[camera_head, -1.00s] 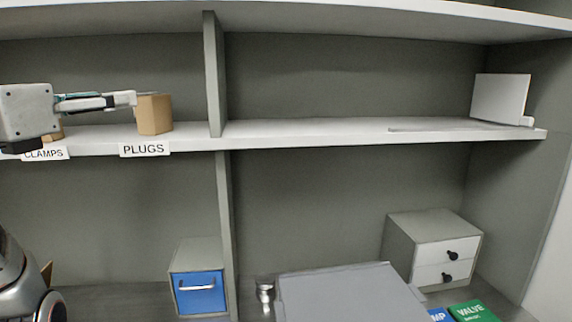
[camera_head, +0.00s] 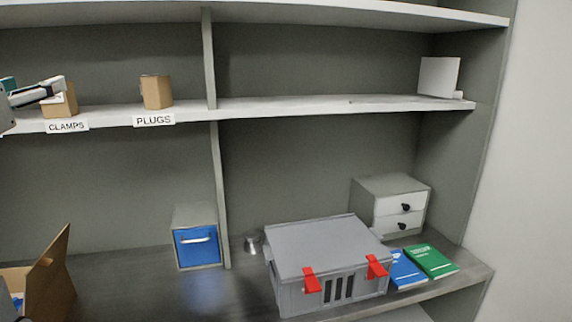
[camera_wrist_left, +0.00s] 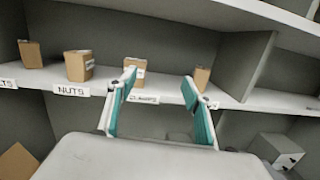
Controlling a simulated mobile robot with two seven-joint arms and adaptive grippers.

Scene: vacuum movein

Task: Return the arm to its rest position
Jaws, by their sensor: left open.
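My left gripper (camera_head: 40,92) shows at the left edge of the head view, level with the upper shelf and in front of the small cardboard box over the CLAMPS label (camera_head: 60,102). In the left wrist view its two teal-padded fingers (camera_wrist_left: 160,88) stand apart with nothing between them. The CLAMPS box (camera_wrist_left: 136,65) shows behind the left finger there, partly hidden. My right gripper is in neither view.
The shelf (camera_head: 300,106) also bears a PLUGS box (camera_head: 156,92) and a white panel (camera_head: 438,77). Below are a blue-fronted drawer box (camera_head: 197,247), a grey case with red latches (camera_head: 320,245), a two-drawer cabinet (camera_head: 390,205), books (camera_head: 430,261) and an open carton (camera_head: 50,277).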

